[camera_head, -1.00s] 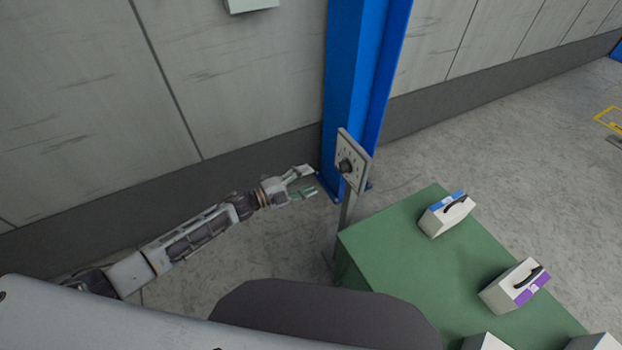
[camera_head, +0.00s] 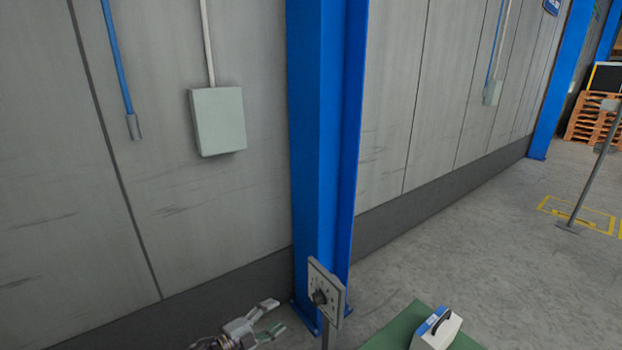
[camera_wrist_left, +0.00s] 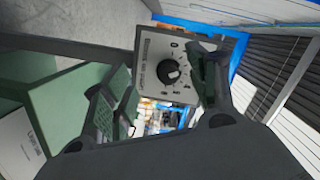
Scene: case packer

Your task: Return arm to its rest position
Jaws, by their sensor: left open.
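My left gripper (camera_head: 268,318) shows at the bottom of the head view, open and empty, with most of its arm below the frame. It is to the left of a grey panel with a black dial (camera_head: 325,290) on a post, and apart from it. In the left wrist view the open fingers (camera_wrist_left: 160,95) frame the dial panel (camera_wrist_left: 190,50), which lies beyond them. The dial knob (camera_wrist_left: 168,72) shows between the fingers, not held. My right gripper is in neither view.
A green table (camera_head: 396,328) with a white and blue box (camera_head: 436,330) stands at the lower right. A blue column (camera_head: 325,150) rises behind the panel, against the grey wall (camera_head: 200,210). Open floor (camera_head: 470,240) lies to the right, with pallets (camera_head: 592,127) far off.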

